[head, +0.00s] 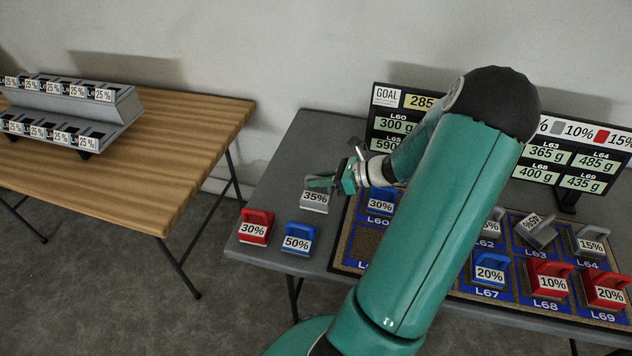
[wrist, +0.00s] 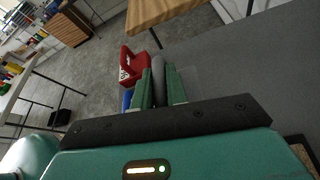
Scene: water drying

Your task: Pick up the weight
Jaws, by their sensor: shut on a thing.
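A grey weight (head: 314,201) labelled 35% stands on the grey table, left of the board. My gripper (head: 322,182) is at the top of this weight, with its fingers shut on the handle. In the wrist view my gripper (wrist: 159,88) has two green fingers on either side of the grey handle (wrist: 158,72). The weight's body is hidden there behind the fingers and my wrist. I cannot tell whether the weight touches the table.
A red 30% weight (head: 255,228) and a blue 50% weight (head: 298,239) stand close by at the table's left edge. The board (head: 350,235) holds several weights, one 45% weight (head: 536,230) tilted. Display screens (head: 393,96) stand behind. A wooden table (head: 190,130) with a grey rack (head: 125,110) is left.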

